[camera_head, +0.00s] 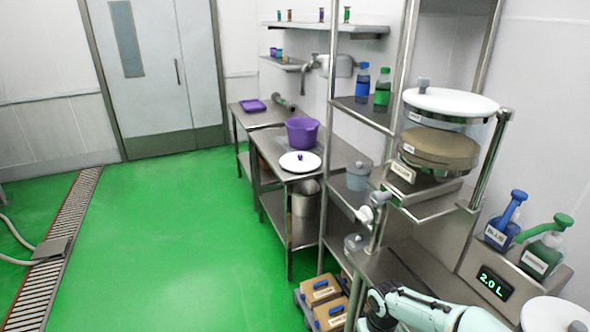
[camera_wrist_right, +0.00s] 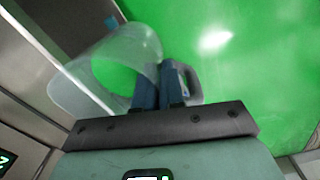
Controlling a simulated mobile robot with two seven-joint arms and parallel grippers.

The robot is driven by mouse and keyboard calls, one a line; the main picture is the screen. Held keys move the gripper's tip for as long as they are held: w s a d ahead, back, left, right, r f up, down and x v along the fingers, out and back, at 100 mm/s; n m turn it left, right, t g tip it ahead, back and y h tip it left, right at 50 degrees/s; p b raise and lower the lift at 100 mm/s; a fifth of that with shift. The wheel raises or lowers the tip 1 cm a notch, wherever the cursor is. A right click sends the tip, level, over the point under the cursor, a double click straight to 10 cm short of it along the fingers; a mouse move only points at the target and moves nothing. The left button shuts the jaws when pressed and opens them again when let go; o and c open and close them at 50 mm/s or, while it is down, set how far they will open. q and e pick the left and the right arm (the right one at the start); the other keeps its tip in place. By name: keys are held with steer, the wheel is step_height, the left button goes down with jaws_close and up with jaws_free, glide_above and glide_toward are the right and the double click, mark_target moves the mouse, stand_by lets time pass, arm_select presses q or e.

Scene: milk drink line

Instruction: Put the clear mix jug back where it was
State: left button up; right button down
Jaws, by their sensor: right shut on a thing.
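The clear mix jug (camera_wrist_right: 112,72) shows in the right wrist view as a see-through vessel, tilted in the picture, with the green floor seen through it. My right gripper (camera_wrist_right: 160,72) has its blue fingers shut on the jug's handle (camera_wrist_right: 188,84). In the head view my right arm comes in at the bottom right; I cannot make out the fingers or the held jug there. My left gripper is in neither view.
A steel rack (camera_head: 345,201) and bench line the right wall. The dispenser with the 2.0 L display (camera_head: 493,281) stands at the right, bearing blue (camera_head: 502,232) and green (camera_head: 541,257) pump bottles. Crates (camera_head: 320,290) sit low by the rack. The green floor (camera_head: 185,235) is clear left of them.

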steer(key=shift+m, duration=0.5)
steer(key=f, duration=0.1)
steer(key=a+f, duration=0.1)
steer(key=s+a+f, duration=0.1)
steer(key=f, duration=0.1)
steer(key=shift+s+a, duration=0.1)
steer(key=shift+a, duration=0.15)
